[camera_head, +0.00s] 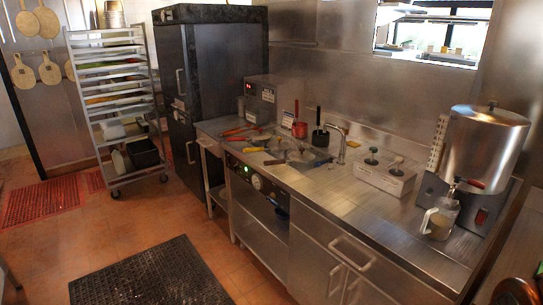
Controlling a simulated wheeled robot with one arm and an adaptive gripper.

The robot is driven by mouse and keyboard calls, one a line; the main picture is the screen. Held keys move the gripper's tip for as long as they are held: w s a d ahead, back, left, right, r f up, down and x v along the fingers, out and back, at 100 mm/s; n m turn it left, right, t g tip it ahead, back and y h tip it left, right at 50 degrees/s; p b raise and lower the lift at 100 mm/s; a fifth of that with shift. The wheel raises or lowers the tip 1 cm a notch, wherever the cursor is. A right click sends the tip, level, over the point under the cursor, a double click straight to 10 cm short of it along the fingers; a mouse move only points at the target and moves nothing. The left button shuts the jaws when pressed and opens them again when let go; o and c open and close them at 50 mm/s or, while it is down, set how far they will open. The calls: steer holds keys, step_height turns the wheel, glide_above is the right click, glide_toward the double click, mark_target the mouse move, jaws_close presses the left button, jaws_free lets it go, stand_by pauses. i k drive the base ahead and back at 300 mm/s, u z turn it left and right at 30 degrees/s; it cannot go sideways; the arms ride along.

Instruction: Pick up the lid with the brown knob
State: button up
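A pale box (384,180) with two small knobbed lids stands on the steel counter, right of the sink. The left lid (371,161) has a dark knob. The right lid (395,171) has a small knob that may be brown; at this size I cannot tell its colour surely. Both lids appear to sit on top of the box. My gripper is not in view.
A steel urn (487,145) and a jug (439,218) stand right of the box. The tap (341,148) and the sink with utensils are to its left. The counter front (365,215) is bare. A black mat (150,278) lies on the floor.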

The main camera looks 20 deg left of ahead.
mark_target(301, 155)
steer(key=u, duration=1)
steer(key=i, duration=0.9)
steer(key=u, duration=1.05)
steer(key=i, duration=1.65)
steer(key=z, duration=0.65)
steer(key=i, duration=1)
steer(key=z, duration=1.55)
steer(key=i, duration=0.4)
steer(key=z, duration=0.3)
